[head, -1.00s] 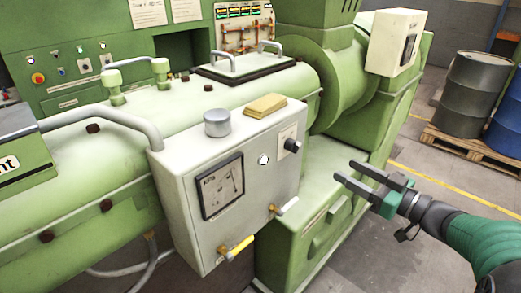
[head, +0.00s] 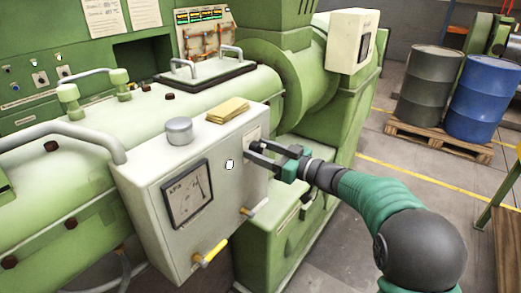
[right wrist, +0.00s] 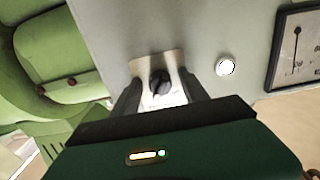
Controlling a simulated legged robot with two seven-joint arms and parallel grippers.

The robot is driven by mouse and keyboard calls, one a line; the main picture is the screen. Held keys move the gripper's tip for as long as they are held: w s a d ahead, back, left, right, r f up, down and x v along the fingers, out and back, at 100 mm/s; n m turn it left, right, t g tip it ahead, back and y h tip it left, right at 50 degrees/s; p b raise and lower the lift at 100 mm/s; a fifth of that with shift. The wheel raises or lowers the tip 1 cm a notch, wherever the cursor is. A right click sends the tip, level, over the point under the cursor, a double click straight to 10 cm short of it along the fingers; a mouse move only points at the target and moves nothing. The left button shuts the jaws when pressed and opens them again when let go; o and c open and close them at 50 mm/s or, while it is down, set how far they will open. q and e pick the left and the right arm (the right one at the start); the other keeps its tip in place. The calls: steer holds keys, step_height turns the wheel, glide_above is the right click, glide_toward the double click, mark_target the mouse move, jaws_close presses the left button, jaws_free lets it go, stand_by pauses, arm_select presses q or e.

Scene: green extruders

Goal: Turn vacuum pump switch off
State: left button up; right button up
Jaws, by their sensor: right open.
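The vacuum pump switch is a black rotary knob (right wrist: 159,83) on a pale label plate, on the face of a grey box (head: 143,192). In the right wrist view it sits between the two fingers of my right gripper (right wrist: 155,92), which is open around it. In the head view my right gripper (head: 254,153) reaches the right end of the box face and its fingers largely hide the knob. Whether the fingers touch the knob I cannot tell. A round white light (head: 230,164) is left of the gripper. My left gripper is not in view.
A gauge (head: 187,194) is on the box face, with a yellow-handled valve (head: 211,251) and another valve (head: 256,208) below. A yellow pad (head: 228,110) and a grey cap (head: 179,131) are on top. Drums (head: 428,86) stand on a pallet behind.

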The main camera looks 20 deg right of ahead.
steer(key=shift+d, duration=0.2)
steer(key=shift+c, duration=0.4)
steer(key=shift+a, duration=0.15)
jaws_close()
steer(key=shift+n, duration=0.4)
steer(key=n+b, duration=0.3)
steer(key=n, duration=0.2)
steer(key=shift+f, duration=0.15)
steer(key=n+b, duration=0.3)
steer(key=n, duration=0.1)
steer(key=shift+n, duration=0.4)
steer(key=shift+n+b, duration=1.35)
steer(key=shift+n, duration=0.35)
steer(key=shift+o, duration=0.4)
jaws_free()
